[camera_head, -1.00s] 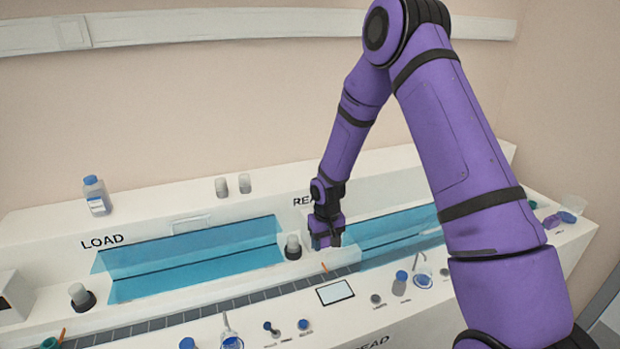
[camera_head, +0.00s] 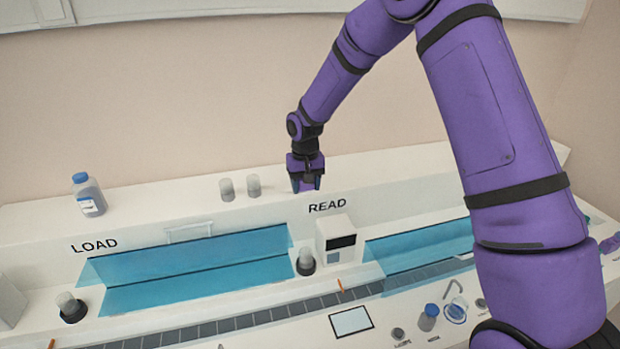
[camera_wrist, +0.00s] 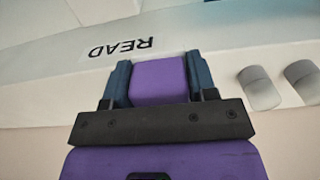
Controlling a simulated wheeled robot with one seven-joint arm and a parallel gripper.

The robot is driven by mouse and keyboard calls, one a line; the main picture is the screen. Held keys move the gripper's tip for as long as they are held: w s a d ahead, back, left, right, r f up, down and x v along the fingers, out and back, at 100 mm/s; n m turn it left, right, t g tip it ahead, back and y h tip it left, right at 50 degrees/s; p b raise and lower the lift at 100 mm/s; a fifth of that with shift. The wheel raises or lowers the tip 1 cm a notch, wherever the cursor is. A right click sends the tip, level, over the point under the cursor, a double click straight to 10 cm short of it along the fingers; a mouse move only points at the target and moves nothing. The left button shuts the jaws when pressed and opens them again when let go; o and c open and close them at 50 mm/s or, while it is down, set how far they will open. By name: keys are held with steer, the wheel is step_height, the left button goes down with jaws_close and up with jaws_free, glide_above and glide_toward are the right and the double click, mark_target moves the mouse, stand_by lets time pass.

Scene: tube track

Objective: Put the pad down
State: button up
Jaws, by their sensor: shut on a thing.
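My gripper (camera_head: 306,184) is shut on the pad, a small purple block. The pad (camera_wrist: 159,80) shows between the two blue fingers in the wrist view. In the head view my gripper hangs above the back ledge, over the READ lettering (camera_head: 327,206), apart from the bench; the pad is hard to make out there.
A white box with a dark window (camera_head: 336,240) stands below my gripper. Two grey-capped cups (camera_head: 240,187) stand on the back ledge to the left, and a blue-capped bottle (camera_head: 88,195) farther left. Blue-covered troughs (camera_head: 195,268) line the bench. The ledge between cups and my arm looks clear.

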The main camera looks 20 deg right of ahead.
steer(key=w+d, duration=0.1)
steer(key=w, duration=0.2)
steer(key=w+d, duration=0.1)
steer(key=w, duration=0.2)
steer(key=w+d+f, duration=0.1)
steer(key=w+d, duration=0.1)
steer(key=w, duration=0.1)
steer(key=shift+w, duration=0.2)
steer(key=shift+w+d+f, duration=0.1)
steer(key=shift+w+f, duration=0.05)
steer(key=shift+f, duration=1.6)
steer(key=shift+f, duration=0.15)
steer(key=o, duration=0.9)
step_height(320, 180, up, 12)
steer(key=shift+r, duration=0.2)
